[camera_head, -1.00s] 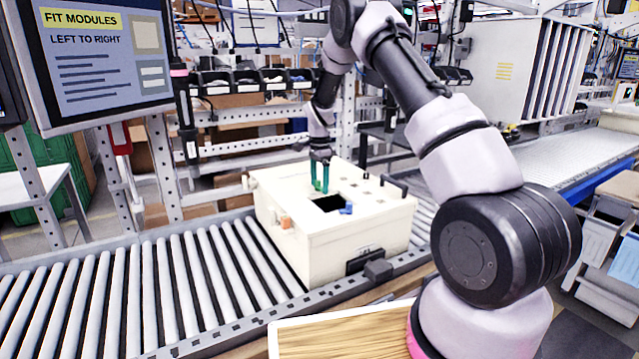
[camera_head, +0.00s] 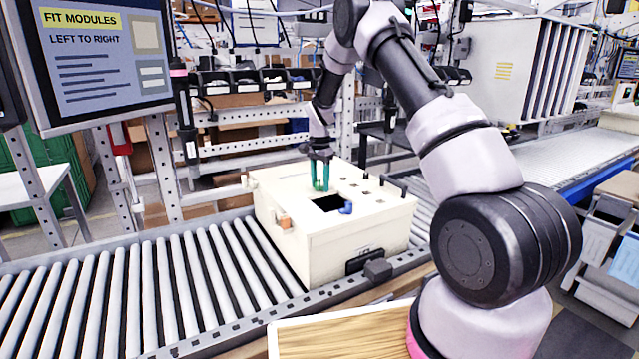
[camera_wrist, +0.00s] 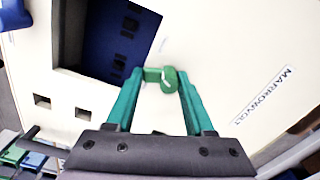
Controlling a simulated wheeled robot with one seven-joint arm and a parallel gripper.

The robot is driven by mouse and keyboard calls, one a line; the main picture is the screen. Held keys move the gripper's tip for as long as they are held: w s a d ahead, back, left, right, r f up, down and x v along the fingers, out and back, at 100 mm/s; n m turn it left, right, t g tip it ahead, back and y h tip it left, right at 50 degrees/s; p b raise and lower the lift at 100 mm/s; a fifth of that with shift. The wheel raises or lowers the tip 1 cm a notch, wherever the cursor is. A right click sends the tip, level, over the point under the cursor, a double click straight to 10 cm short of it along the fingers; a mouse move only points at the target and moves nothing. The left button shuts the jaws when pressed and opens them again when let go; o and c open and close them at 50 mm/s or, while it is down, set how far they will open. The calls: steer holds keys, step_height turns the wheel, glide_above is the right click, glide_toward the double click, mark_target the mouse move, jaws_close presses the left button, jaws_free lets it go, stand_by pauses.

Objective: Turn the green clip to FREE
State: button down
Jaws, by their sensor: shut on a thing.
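The green clip (camera_wrist: 168,78) is a small rounded lever on the cream top of the box (camera_head: 350,240), beside a dark square opening. My gripper (camera_wrist: 160,78) comes down on the clip, with its teal fingers shut on it, one at either side. In the head view my gripper (camera_head: 320,188) stands nearly upright over the box top at the opening's far left edge. The clip is hard to tell from the teal fingers there. No FREE marking is readable.
The opening (camera_head: 327,203) holds a dark blue part (camera_wrist: 112,38). A blue piece (camera_head: 346,208) sits at the opening's right edge, and an orange piece (camera_head: 284,222) on the box's left side. The box stands on a roller conveyor (camera_head: 180,290). A screen (camera_head: 95,55) hangs at left.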

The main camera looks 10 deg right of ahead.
steer(key=n, duration=0.3)
steer(key=shift+w+d+n, duration=0.1)
steer(key=shift+w+n, duration=0.05)
steer(key=shift+n, duration=0.25)
steer(key=n, duration=0.3)
steer(key=shift+w+d+n, duration=0.1)
steer(key=shift+w+n, duration=0.05)
steer(key=shift+n, duration=0.15)
steer(key=n, duration=0.3)
steer(key=shift+w+n, duration=0.2)
steer(key=shift+n, duration=0.1)
steer(key=shift+w+n, duration=0.15)
steer(key=shift+n, duration=1.45)
steer(key=shift+c, duration=1.4)
jaws_free()
step_height(320, 180, up, 11)
